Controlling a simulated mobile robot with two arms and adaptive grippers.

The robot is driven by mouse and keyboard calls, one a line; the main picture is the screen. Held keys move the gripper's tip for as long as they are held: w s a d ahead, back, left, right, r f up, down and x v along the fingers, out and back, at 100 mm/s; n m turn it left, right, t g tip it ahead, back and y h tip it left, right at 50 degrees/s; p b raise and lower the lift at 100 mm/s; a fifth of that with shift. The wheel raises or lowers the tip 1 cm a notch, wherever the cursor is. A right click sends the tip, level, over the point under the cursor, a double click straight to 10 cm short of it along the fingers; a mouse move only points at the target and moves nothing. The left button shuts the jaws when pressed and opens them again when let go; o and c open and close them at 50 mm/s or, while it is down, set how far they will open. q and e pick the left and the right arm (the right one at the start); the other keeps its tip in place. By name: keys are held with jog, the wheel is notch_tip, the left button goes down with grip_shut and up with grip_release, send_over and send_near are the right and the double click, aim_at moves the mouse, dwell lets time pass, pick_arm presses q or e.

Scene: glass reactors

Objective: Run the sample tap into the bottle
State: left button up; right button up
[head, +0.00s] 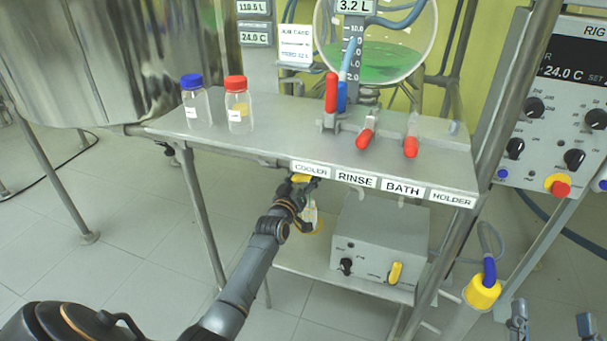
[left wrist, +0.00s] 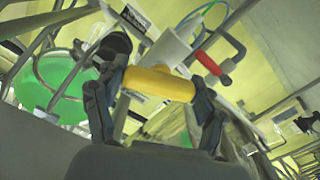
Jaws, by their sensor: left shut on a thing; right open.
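My left gripper (head: 300,184) is under the front edge of the bench, below the COOLER label. It is shut on a yellow handle (left wrist: 160,83), which lies across between its fingers in the left wrist view; I take it for the sample tap's. A pale, bottle-like thing (head: 309,214) shows just below that gripper, partly hidden by it, near a yellowish ring. A clear bottle with a blue cap (head: 191,82) and one with a red cap (head: 235,83) stand upright on the bench. My right gripper (head: 550,325) is open and empty at the bottom right.
The steel bench (head: 270,125) carries red-handled valves (head: 366,138) and stands before a round glass vessel (head: 385,45) with green liquid. A grey box (head: 375,250) sits on the lower shelf. A control panel (head: 560,110) is at right, a steel tank (head: 80,60) at left.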

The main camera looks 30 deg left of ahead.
pick_arm(q)
jog(key=shift+n+p, duration=0.4)
jog(key=shift+n, duration=0.7)
pick_arm(e)
jog(key=shift+w+d+f+g+h, duration=0.15)
jog(key=shift+f+g, duration=0.35)
jog(key=shift+f, duration=0.3)
jog(key=shift+w+f+g+h, duration=0.1)
jog(key=shift+f+g, duration=0.4)
jog(key=shift+f, duration=0.25)
jog(key=shift+w+d+f+g+h, duration=0.15)
jog(key=shift+f+g, duration=0.35)
jog(key=shift+f, duration=0.3)
pick_arm(q)
jog(key=o, duration=1.2)
jog(key=v, duration=1.2)
jog(key=shift+d, duration=0.1)
